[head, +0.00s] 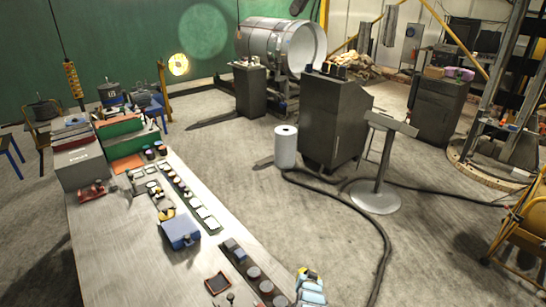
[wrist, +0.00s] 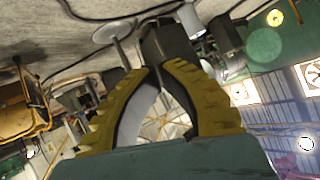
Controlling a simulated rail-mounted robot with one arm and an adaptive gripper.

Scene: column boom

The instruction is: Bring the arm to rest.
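My gripper (wrist: 160,72) shows in the wrist view as two yellow, ribbed fingers with black inner faces on a teal base. The fingers lean inward and their tips meet, so it looks shut. I see nothing held; the gap lower between the fingers shows only background. The wrist view is tilted, with floor at the upper left and ceiling lights at the right. In the head view a light-blue and yellow piece is cut by the bottom edge; I cannot tell whether it is my gripper.
A long metal bench (head: 130,240) carries a blue box (head: 181,231) and several small parts. Dark cabinets (head: 331,120), a white cylinder (head: 286,146) and a round-based stand (head: 376,196) stand on the floor. A black cable (head: 386,245) crosses the otherwise open floor.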

